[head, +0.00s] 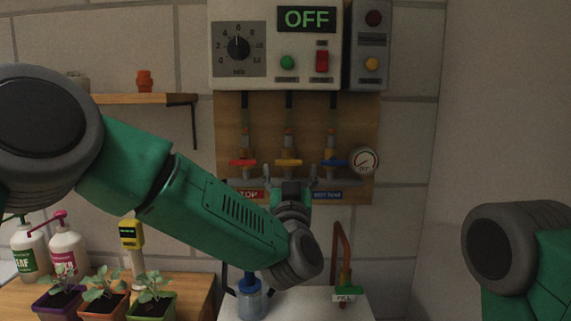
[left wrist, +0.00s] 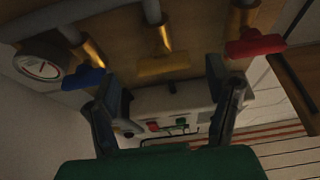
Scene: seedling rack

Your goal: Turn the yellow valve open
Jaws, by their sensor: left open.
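The yellow valve (head: 288,162) is the middle one of three valve handles on a wooden wall board, on a brass stem. Its handle lies crosswise in the head view. My left gripper (head: 291,184) is just below and in front of it, fingers pointing up toward the board. In the left wrist view, the yellow handle (left wrist: 164,65) shows beyond and between the two spread fingertips (left wrist: 165,82), with no visible contact. The gripper is open and empty. The label under the yellow valve is hidden by the gripper. My right gripper is outside the views.
The red valve (head: 242,162) and blue valve (head: 331,163) flank the yellow one closely. A gauge (head: 364,160) sits at the right. The control box (head: 265,70) above reads OFF. Seedling pots (head: 103,303), bottles and a blue-capped jar (head: 251,298) stand below.

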